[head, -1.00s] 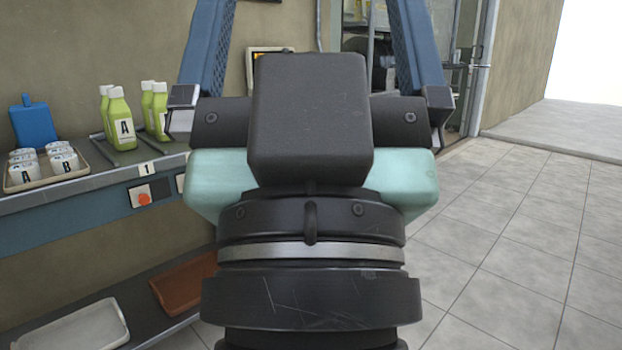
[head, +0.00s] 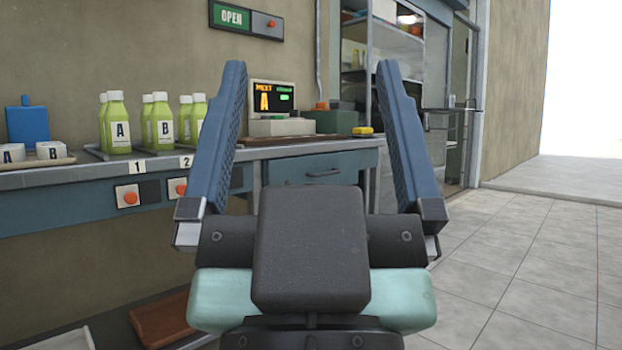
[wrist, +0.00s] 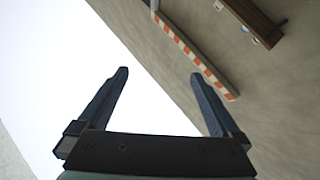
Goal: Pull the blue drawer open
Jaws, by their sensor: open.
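The blue drawer (head: 290,174) is under the counter at the back, in the head view. Its dark bar handle (head: 322,173) shows between my two fingers, and the drawer front looks flush with the cabinet. My gripper (head: 306,75) is open and empty, its blue fingers wide apart and pointing up, nearer to the camera than the drawer. My gripper's body hides the lower part of the cabinet.
A brown tray (head: 165,318) lies on the lower shelf. The tiled floor (head: 540,270) at right is clear.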

